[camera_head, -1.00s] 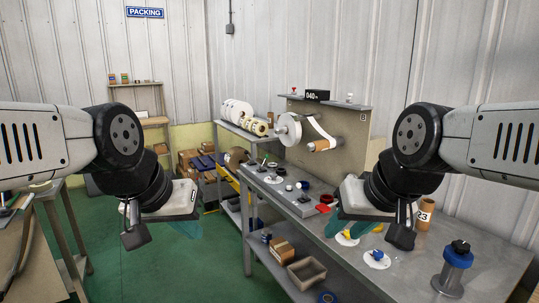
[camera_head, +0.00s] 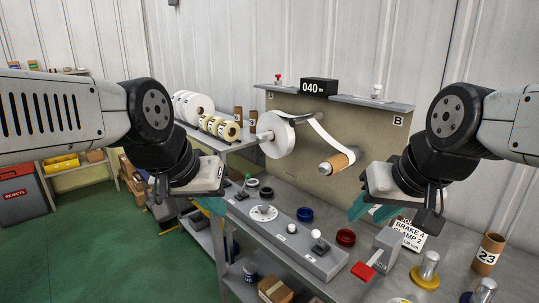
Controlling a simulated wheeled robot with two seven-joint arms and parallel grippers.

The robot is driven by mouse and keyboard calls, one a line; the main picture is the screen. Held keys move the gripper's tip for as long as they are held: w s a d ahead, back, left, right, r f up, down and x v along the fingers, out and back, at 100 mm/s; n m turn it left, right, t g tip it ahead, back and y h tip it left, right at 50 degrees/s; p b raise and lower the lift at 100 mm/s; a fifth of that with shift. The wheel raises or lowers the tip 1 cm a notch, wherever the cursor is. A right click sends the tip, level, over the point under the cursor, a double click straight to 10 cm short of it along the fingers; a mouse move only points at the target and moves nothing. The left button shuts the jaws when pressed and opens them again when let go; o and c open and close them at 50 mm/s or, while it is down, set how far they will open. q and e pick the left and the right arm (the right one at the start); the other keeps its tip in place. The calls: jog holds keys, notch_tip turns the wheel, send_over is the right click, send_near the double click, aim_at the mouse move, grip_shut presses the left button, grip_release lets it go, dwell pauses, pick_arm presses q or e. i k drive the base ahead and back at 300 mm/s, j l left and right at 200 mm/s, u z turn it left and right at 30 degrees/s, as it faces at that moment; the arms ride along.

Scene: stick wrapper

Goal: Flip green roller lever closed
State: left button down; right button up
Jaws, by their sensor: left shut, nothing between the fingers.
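I cannot pick out a green roller lever with certainty. A small green spot (camera_head: 247,176) shows at the far left end of the bench controls. A grey control box (camera_head: 322,262) on the bench has a white dial (camera_head: 263,213) and a black-tipped lever knob (camera_head: 318,240). A red lever (camera_head: 364,271) sticks out from a grey block at its right. My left gripper (camera_head: 214,206) is shut and empty, in front of the bench's left part. My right gripper (camera_head: 372,211) hangs over the bench near the backboard; its finger gap is unclear.
A white film roll (camera_head: 275,134) and a cardboard core (camera_head: 341,161) project from the backboard (camera_head: 300,115). Blue (camera_head: 305,214) and red (camera_head: 345,237) rings lie on the bench. A tube marked 23 (camera_head: 488,254) stands at right. Green floor is open at left.

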aim_at(248, 176)
jog(key=i+j+z, duration=0.3)
jog(key=i+j, duration=0.4)
